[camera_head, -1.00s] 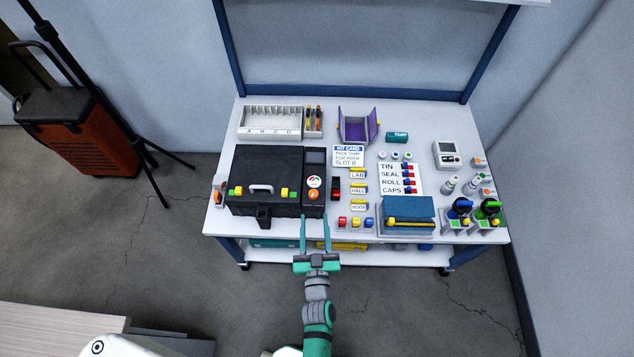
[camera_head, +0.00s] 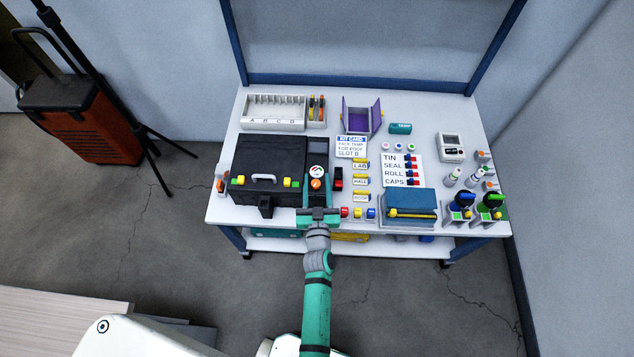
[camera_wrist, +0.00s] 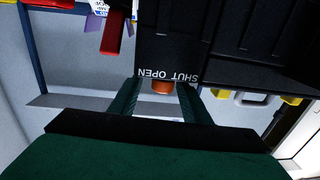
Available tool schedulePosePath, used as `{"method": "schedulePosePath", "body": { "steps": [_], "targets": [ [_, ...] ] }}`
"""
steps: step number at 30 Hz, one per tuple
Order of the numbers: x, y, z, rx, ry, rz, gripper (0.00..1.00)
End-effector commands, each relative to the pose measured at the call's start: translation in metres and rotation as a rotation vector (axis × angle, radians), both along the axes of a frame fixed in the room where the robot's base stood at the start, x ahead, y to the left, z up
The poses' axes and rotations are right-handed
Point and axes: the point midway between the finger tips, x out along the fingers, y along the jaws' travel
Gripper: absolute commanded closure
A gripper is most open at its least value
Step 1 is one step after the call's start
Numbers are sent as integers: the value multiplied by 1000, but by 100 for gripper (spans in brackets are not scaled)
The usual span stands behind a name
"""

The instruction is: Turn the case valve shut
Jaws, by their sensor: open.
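The black case (camera_head: 262,150) sits at the left of the bench, lid down, with a pale handle and yellow-green latches. Its orange valve knob (camera_head: 316,184) is at the case's front right, below a round white gauge (camera_head: 317,171). In the wrist view the orange knob (camera_wrist: 162,87) shows below the upside-down words SHUT and OPEN. My gripper (camera_head: 317,188) is open, its two fingers on either side of the knob. In the wrist view, my gripper (camera_wrist: 158,92) also has the knob between its fingers. I cannot tell whether they touch it, or which word the knob points to.
A black and red block (camera_head: 338,179) stands close right of the case. Small red, yellow and blue pieces (camera_head: 358,213) lie right of my gripper, and a blue box (camera_head: 409,205) stands beyond them. An orange-tabbed item (camera_head: 220,181) stands left of the case.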

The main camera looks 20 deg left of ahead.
Motion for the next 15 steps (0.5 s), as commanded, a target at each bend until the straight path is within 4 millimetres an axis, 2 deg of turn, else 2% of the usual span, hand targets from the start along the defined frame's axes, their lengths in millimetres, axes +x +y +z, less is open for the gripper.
{"method": "schedulePosePath", "body": {
  "steps": [4, 9, 15],
  "targets": [
    [-1, 3, 0, 0, 0, 5, 59],
    [-1, 3, 0, 0, -1, 6, 98],
    [-2, 1, 0, 1, -1, 0, 98]
  ]
}}
